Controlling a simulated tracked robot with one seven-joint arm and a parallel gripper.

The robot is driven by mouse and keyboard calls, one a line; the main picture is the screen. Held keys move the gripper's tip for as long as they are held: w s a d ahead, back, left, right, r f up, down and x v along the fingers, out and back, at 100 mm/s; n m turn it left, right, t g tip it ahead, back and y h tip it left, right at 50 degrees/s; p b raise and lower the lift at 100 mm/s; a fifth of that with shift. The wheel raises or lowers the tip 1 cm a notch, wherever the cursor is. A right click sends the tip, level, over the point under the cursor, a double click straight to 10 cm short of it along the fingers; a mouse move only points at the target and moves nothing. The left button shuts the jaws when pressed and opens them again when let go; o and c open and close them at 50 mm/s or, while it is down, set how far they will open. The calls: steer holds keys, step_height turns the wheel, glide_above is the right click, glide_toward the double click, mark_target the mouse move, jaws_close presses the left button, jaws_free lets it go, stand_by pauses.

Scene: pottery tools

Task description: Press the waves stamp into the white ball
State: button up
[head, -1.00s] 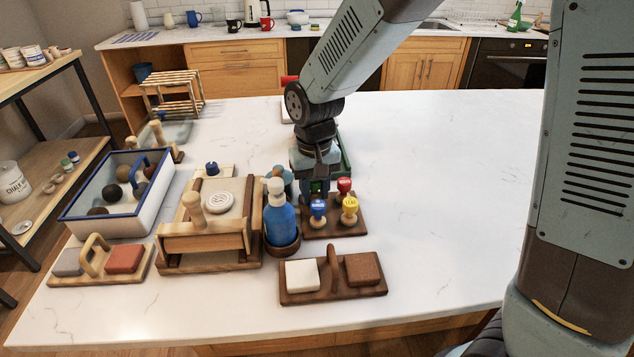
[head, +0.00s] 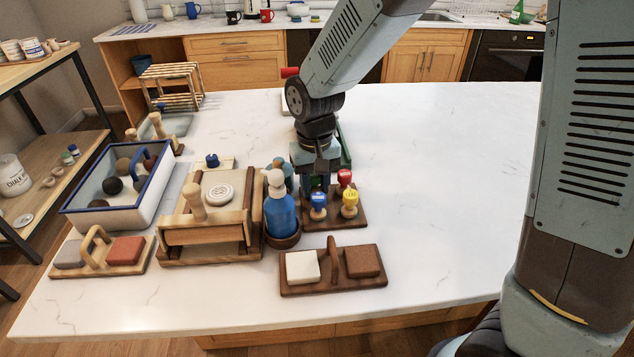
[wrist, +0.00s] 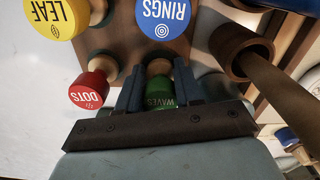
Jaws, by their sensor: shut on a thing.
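In the head view my gripper (head: 317,184) points down behind the blue stamp, which hides most of the green one. I cannot tell whether the stamp is clear of the stand. A pale round piece (head: 219,194) with a marked top lies on the wooden work board (head: 188,244). I cannot make out a plain white ball.
Blue rings (wrist: 161,15), red dots (wrist: 88,90) and yellow leaf (wrist: 54,14) stamps stand close by. A blue bottle (head: 280,214) stands left of my gripper. A blue-rimmed box (head: 145,210) holds dark balls. The table's right side is clear.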

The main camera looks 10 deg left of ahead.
steer(key=o, duration=1.1)
steer(key=shift+r, duration=0.1)
step_height(320, 180, up, 13)
steer(key=s+d+r+m+t+y, duration=0.1)
steer(key=d+r, duration=0.3)
steer(key=d, duration=0.5)
steer(key=s+d+r+m+t, duration=0.1)
steer(key=d+r+t, duration=0.15)
steer(key=d, duration=0.65)
steer(key=s+d+m, duration=0.1)
steer(key=s+d, duration=0.2)
steer(key=d, duration=0.1)
steer(key=s+d+r+m+t, duration=0.1)
steer(key=s+d, duration=0.2)
steer(key=d, duration=0.1)
steer(key=s+d+m+t+h, duration=0.1)
steer(key=s+d, duration=0.1)
steer(key=d, duration=0.3)
steer(key=shift+s+r, duration=0.3)
steer(key=shift+s, duration=0.1)
